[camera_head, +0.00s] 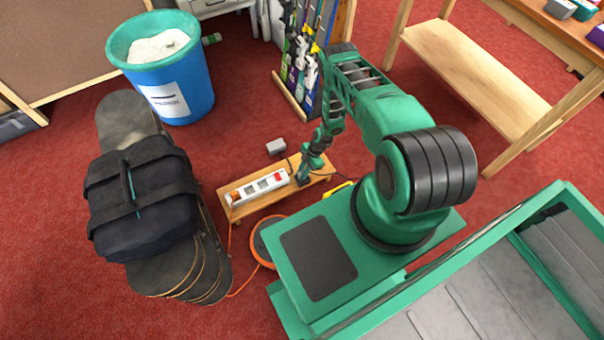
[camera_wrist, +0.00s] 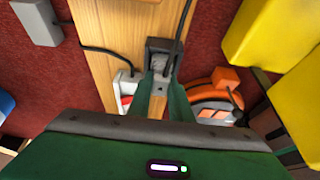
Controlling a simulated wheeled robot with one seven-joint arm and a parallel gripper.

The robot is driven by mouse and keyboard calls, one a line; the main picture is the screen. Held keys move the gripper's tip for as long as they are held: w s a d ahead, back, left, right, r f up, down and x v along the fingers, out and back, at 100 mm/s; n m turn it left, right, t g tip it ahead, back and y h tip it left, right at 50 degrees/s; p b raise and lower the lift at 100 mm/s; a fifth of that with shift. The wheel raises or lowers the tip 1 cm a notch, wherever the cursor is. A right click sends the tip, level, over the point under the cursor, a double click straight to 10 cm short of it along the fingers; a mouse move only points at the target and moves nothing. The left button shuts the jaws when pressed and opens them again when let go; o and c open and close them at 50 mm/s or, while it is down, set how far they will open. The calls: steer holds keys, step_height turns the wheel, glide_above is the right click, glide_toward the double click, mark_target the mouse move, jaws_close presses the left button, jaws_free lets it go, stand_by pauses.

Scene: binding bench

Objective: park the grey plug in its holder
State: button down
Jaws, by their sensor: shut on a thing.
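My gripper (camera_wrist: 160,82) is shut on the grey plug (camera_wrist: 159,66), which shows between the fingertips in the wrist view. The plug is at the dark holder (camera_wrist: 153,43) on the wooden board (camera_wrist: 115,22), inside its outline as seen from above. I cannot tell how deep it sits. A dark cord runs up from the plug. In the head view my gripper (camera_head: 304,174) is low over the right end of the wooden board (camera_head: 246,208), and the plug is hidden there. The white power strip (camera_head: 258,188) lies on the board left of my gripper, with a red switch and an orange plug.
A grey box (camera_head: 276,147) lies on the carpet behind the board. An orange cable reel (camera_head: 262,243) is in front of it, and a yellow thing (camera_head: 337,190) is to the right. Skateboards with a black bag (camera_head: 140,200) and a blue bin (camera_head: 180,92) stand left.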

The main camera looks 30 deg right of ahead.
steer(key=shift+f, duration=0.35)
stand_by(0.5)
steer(key=c, duration=1.5)
jaws_free()
steer(key=shift+c, duration=0.2)
steer(key=v, duration=1)
steer(key=shift+r, duration=0.35)
steer(key=shift+d, duration=0.1)
